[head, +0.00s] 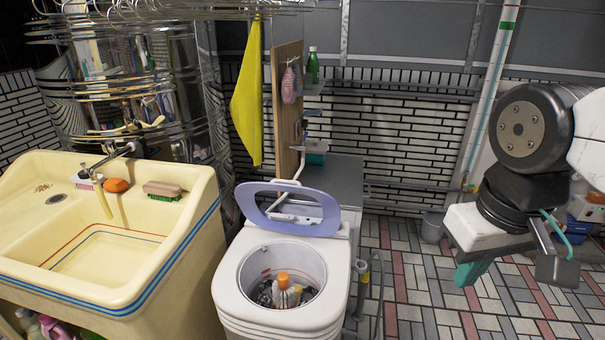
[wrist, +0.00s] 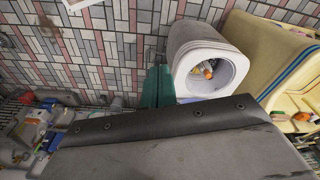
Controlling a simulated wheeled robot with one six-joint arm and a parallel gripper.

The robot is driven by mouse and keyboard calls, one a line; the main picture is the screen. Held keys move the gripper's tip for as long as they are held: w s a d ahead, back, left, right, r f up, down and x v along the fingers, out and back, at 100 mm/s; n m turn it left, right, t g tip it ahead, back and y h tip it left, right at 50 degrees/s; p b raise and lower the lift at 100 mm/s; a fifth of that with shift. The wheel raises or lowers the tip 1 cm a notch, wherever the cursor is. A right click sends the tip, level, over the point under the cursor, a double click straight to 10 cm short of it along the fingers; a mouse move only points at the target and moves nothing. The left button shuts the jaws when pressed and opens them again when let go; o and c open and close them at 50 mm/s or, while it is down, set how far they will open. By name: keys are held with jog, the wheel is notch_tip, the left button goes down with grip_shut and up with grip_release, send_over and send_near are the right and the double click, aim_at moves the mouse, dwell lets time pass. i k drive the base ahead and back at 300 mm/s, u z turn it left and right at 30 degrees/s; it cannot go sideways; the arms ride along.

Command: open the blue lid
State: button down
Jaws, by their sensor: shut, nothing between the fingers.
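The blue lid (head: 290,222), pale violet-blue with an open middle, stands raised and tilted back behind the round opening of a white washing machine (head: 232,295). The tub holds an orange-capped bottle (head: 283,280) and other small items. In the wrist view the machine (wrist: 185,50) shows its open mouth; a thin bluish strip of the lid (wrist: 190,99) shows, the rest hidden by my gripper body. My gripper (head: 470,273), with teal fingers, hangs in the air to the right of the machine, apart from the lid. Its fingers (wrist: 157,86) are shut and empty.
A cream sink (head: 195,235) stands left of the machine, with a brush (head: 162,190) on its rim. A grey bucket (head: 432,226) and a hose (head: 378,290) are to the right of the machine. The tiled floor between machine and gripper is mostly clear.

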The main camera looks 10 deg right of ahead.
aim_at(245, 193)
jog(key=i, duration=0.95)
